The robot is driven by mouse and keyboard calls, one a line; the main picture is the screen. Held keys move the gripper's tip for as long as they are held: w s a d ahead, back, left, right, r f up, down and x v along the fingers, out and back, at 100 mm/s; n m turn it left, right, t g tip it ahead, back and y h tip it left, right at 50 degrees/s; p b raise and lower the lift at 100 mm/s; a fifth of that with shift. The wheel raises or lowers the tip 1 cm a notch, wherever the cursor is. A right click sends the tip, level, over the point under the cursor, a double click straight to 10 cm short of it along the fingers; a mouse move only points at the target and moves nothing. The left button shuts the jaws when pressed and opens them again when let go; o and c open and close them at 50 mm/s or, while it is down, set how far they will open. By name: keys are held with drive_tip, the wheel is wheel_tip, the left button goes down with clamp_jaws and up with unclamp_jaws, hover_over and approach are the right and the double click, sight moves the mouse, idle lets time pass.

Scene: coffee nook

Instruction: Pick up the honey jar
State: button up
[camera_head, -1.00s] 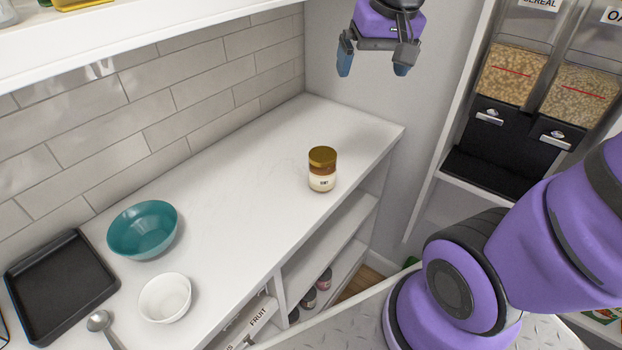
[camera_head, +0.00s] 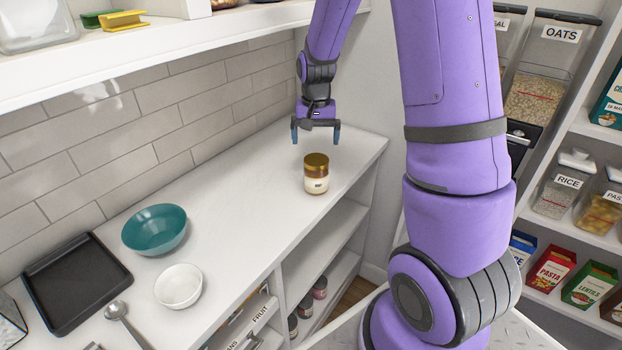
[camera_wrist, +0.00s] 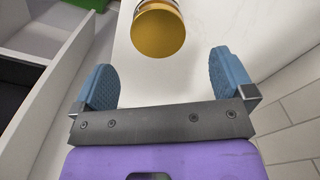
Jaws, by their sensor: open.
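The honey jar (camera_head: 316,176) has a gold lid and a pale label. It stands upright on the white counter near its front edge. My gripper (camera_head: 316,138) is open, with its blue fingertips pointing down, above and behind the jar in the head view. In the wrist view the jar's gold lid (camera_wrist: 159,32) shows at the top, beyond the open fingers (camera_wrist: 163,82) and between their lines. The fingers do not touch the jar, and nothing is between them.
The white counter (camera_head: 240,185) is clear around the jar. A teal bowl (camera_head: 154,230), a white bowl (camera_head: 178,287), a black tray (camera_head: 76,284) and a spoon (camera_head: 117,311) lie at the left. A tiled wall (camera_head: 170,110) runs behind, with a shelf (camera_head: 200,38) above.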

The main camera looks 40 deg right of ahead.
sight(316, 159)
wheel_tip(316, 159, down, 5)
drive_tip(key=shift+r, duration=0.15)
drive_tip(key=shift+d+f, duration=0.2)
drive_tip(key=shift+f, duration=2.75)
drive_tip(key=c, duration=1.2)
drive_tip(key=shift+r, duration=0.15)
